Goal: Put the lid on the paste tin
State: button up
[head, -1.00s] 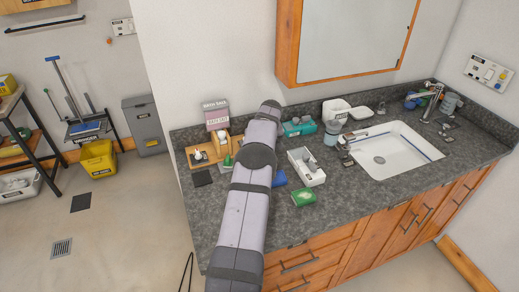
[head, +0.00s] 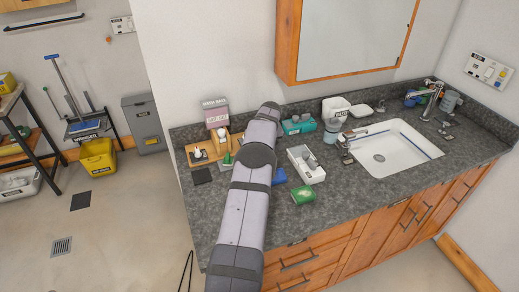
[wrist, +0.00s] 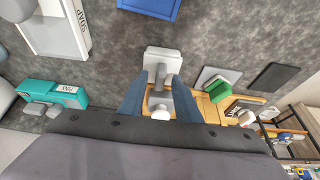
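No label naming the paste tin or its lid can be read. In the wrist view, my gripper (wrist: 158,80) has two dark blue fingers standing apart, with nothing clearly pinched between them. A pale square piece with a grey part on it (wrist: 163,55) lies just beyond the fingertips. A small grey piece with a white end (wrist: 159,103) shows between the fingers. I cannot tell which of these is tin or lid, or whether the fingers touch them. In the head view, my arm hides the gripper and the counter beneath it.
A white tray marked soap (wrist: 55,43), a blue item (wrist: 150,5) and a teal box (wrist: 60,92) surround the gripper. A green-and-white block (wrist: 207,87) and dark mat (wrist: 273,77) lie right.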

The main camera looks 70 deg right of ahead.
jog(key=shift+r, duration=0.1)
jog(key=shift+r, duration=0.25)
jog(key=b+v, duration=0.3)
jog(key=v, duration=0.9)
jog(key=shift+b, duration=0.35)
